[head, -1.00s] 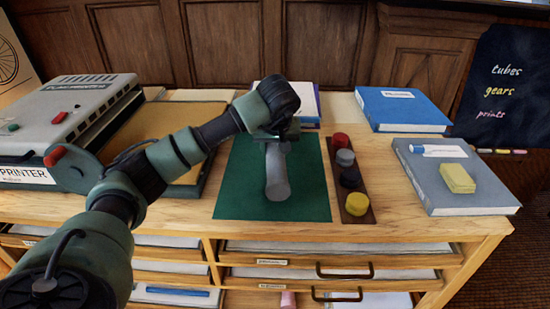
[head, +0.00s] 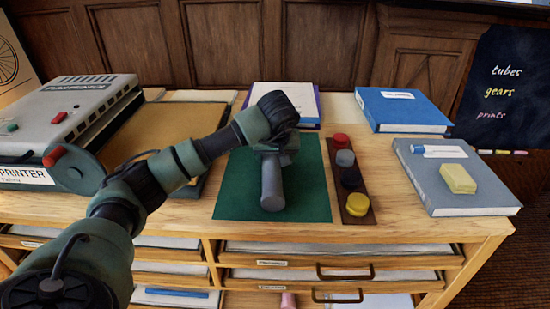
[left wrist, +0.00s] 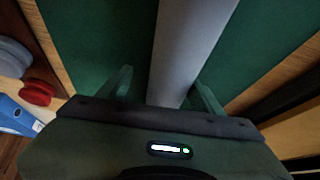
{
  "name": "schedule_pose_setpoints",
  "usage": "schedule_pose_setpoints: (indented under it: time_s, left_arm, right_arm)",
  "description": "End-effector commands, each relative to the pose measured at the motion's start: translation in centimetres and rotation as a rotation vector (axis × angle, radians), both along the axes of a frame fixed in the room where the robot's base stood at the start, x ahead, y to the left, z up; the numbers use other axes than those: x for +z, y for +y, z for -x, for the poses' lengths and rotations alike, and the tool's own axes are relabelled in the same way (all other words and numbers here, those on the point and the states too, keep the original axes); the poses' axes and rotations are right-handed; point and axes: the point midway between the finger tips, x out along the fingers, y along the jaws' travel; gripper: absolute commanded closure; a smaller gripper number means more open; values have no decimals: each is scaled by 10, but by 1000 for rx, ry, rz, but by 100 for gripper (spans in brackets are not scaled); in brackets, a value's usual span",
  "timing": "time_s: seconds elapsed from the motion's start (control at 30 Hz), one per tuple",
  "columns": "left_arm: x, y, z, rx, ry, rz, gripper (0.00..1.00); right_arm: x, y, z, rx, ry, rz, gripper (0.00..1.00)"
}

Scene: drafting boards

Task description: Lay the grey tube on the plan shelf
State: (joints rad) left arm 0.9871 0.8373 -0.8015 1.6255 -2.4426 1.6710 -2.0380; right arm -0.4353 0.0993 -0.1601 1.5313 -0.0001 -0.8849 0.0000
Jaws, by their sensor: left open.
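The grey tube (head: 272,183) is over the green mat (head: 235,190) on the cabinet top, its near end toward the front. My left gripper (head: 273,148) is at the tube's far part and hides that part in the head view. In the left wrist view, the open fingers of my left gripper (left wrist: 165,92) stand on either side of the grey tube (left wrist: 190,45), with a gap visible on the left. Shelf slots with papers (head: 330,248) lie under the top; I cannot tell which is the plan shelf. My right gripper is not in view.
A strip with red, grey, black and yellow knobs (head: 357,205) is right of the mat. A blue binder (head: 400,108) and a grey binder (head: 460,195) with a yellow block (head: 457,178) lie further right. A printer (head: 70,115) stands left. Drawer handles (head: 345,272) stick out in front.

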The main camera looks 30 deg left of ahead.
Motion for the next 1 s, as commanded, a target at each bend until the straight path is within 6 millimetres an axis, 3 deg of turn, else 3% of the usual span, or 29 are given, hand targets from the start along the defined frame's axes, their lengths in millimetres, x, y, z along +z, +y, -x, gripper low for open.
schedule_pose_setpoints:
  time_s: [0.17,0.6,0.8,0.87,1.0]
  left_arm:
    - [19,-5,6,-2,-4,0,34]
    - [94,-32,41,-2,-3,1,34]
    - [105,-36,48,-1,-1,1,34]
    - [106,-36,48,0,0,0,30]
    - [103,-40,47,1,6,24,30]
  right_arm:
    - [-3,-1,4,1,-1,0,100]
    - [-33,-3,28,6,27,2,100]
    - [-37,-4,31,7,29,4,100]
    - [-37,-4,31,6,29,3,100]
    - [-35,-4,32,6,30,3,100]
